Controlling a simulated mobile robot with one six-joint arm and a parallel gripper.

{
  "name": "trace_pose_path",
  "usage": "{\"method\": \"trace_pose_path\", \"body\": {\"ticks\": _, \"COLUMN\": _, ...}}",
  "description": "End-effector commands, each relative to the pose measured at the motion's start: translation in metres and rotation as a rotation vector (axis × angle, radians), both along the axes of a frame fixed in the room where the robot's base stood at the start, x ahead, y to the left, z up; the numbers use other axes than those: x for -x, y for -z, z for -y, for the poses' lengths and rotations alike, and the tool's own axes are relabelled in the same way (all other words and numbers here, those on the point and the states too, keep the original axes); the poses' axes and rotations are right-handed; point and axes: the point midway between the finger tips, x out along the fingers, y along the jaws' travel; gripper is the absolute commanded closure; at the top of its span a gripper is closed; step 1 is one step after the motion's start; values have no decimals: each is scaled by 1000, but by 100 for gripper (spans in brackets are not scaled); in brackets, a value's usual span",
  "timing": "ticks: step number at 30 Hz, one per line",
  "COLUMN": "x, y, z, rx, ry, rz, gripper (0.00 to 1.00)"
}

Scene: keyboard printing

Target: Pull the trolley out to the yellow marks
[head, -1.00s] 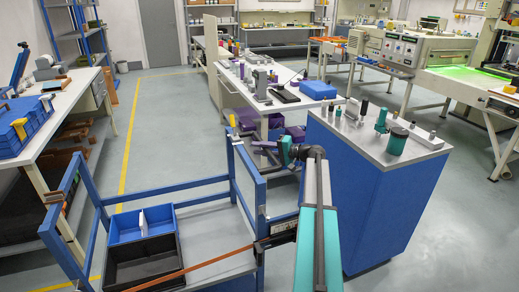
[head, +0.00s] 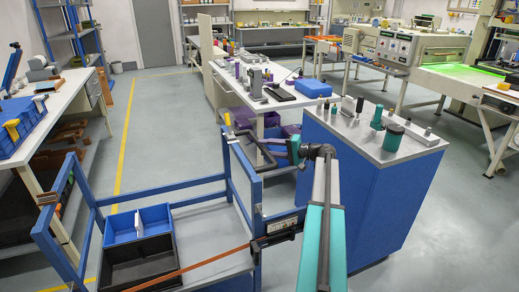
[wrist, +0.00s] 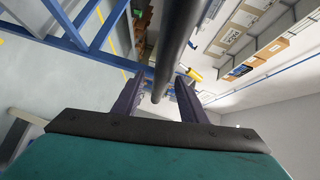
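The trolley is a blue tube frame (head: 158,191) at the lower left of the head view, with a grey deck (head: 205,258). A dark bar (wrist: 172,55) runs down the middle of the wrist view. It looks like the dark handle (head: 240,152) at the trolley's right side in the head view, though I cannot be sure. My gripper (wrist: 158,92) has its two fingers apart, one on each side of the bar, with gaps showing. Any separate yellow marks are hard to tell.
A blue bin (head: 155,222) and a black bin (head: 138,262) sit on the trolley. A workbench (head: 30,130) stands close on its left. A blue cabinet (head: 365,195) stands right of my arm, and a white bench (head: 235,92) behind. Floor (head: 170,130) beyond the trolley is clear.

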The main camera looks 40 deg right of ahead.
Motion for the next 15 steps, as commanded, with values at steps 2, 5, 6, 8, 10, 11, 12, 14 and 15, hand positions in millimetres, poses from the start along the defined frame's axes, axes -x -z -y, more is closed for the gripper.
{"method": "trace_pose_path", "body": {"ticks": 2, "x": 12, "y": -1, "z": 6, "rx": 1, "ry": 3, "rz": 0, "gripper": 61}}
{"method": "trace_pose_path", "body": {"ticks": 5, "x": 27, "y": -3, "z": 13, "rx": 1, "ry": 2, "rz": 0, "gripper": 61}}
{"method": "trace_pose_path", "body": {"ticks": 6, "x": 32, "y": -4, "z": 16, "rx": 1, "ry": 3, "rz": 0, "gripper": 61}}
{"method": "trace_pose_path", "body": {"ticks": 8, "x": 41, "y": -5, "z": 21, "rx": 1, "ry": 3, "rz": 0, "gripper": 61}}
{"method": "trace_pose_path", "body": {"ticks": 10, "x": 50, "y": -7, "z": 25, "rx": 1, "ry": 3, "rz": -1, "gripper": 61}}
{"method": "trace_pose_path", "body": {"ticks": 11, "x": 53, "y": -7, "z": 27, "rx": 1, "ry": 3, "rz": -1, "gripper": 61}}
{"method": "trace_pose_path", "body": {"ticks": 12, "x": 57, "y": -8, "z": 29, "rx": 1, "ry": 3, "rz": -1, "gripper": 61}}
{"method": "trace_pose_path", "body": {"ticks": 14, "x": 63, "y": -9, "z": 32, "rx": 1, "ry": 2, "rz": -1, "gripper": 61}}
{"method": "trace_pose_path", "body": {"ticks": 15, "x": 66, "y": -9, "z": 33, "rx": 1, "ry": 2, "rz": -1, "gripper": 61}}
